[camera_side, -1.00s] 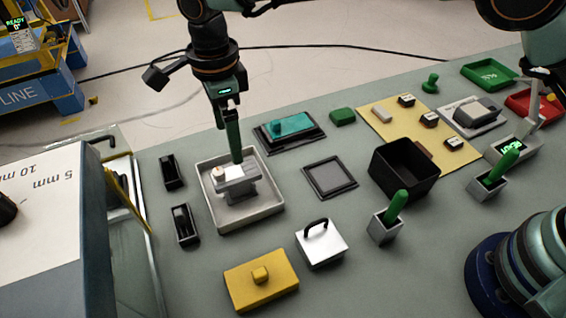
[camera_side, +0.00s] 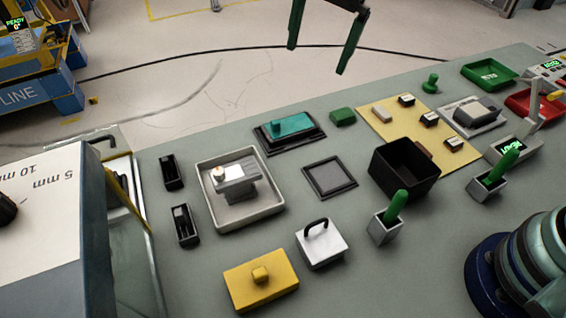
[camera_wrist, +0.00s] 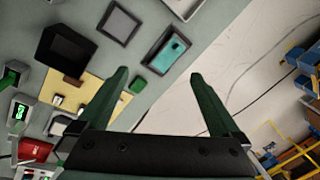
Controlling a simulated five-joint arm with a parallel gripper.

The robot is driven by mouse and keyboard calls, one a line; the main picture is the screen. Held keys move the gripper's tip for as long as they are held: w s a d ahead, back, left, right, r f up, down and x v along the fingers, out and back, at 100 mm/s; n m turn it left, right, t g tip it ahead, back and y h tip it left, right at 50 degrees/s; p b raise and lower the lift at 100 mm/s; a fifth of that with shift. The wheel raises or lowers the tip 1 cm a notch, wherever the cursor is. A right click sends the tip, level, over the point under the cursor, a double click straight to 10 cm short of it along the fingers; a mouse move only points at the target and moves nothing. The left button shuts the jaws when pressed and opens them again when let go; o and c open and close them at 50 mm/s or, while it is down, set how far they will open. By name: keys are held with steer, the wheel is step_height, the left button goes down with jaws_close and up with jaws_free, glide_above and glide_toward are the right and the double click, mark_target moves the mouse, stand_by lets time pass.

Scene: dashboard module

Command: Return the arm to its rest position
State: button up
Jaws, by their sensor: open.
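My gripper (camera_side: 320,45) is at the top of the side view, raised high above the far edge of the table. Its two green fingers are spread apart with nothing between them. In the wrist view my gripper (camera_wrist: 160,92) is also open and empty, with the table beyond it on the left and the floor on the right. The base of my arm (camera_side: 525,270) stands at the lower right of the side view. The upper arm links are outside the side view.
The grey table (camera_side: 330,285) holds a light tray (camera_side: 265,218) with a grey module, a black bin (camera_side: 404,190), a yellow lidded block (camera_side: 250,290), a white handled block (camera_side: 322,250) and green-handled tools in holders. The space above the table is clear.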

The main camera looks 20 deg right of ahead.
steer(key=s+d+n+t, duration=0.1)
steer(key=s+d+n, duration=0.4)
steer(key=d, duration=0.4)
steer(key=s+d+n+t+h, duration=0.1)
steer(key=s+d+n+t, duration=0.1)
steer(key=s+d+n, duration=0.4)
steer(key=s+d, duration=0.2)
steer(key=d, duration=0.2)
steer(key=shift+d+f+t, duration=0.15)
steer(key=shift+d+t, duration=0.15)
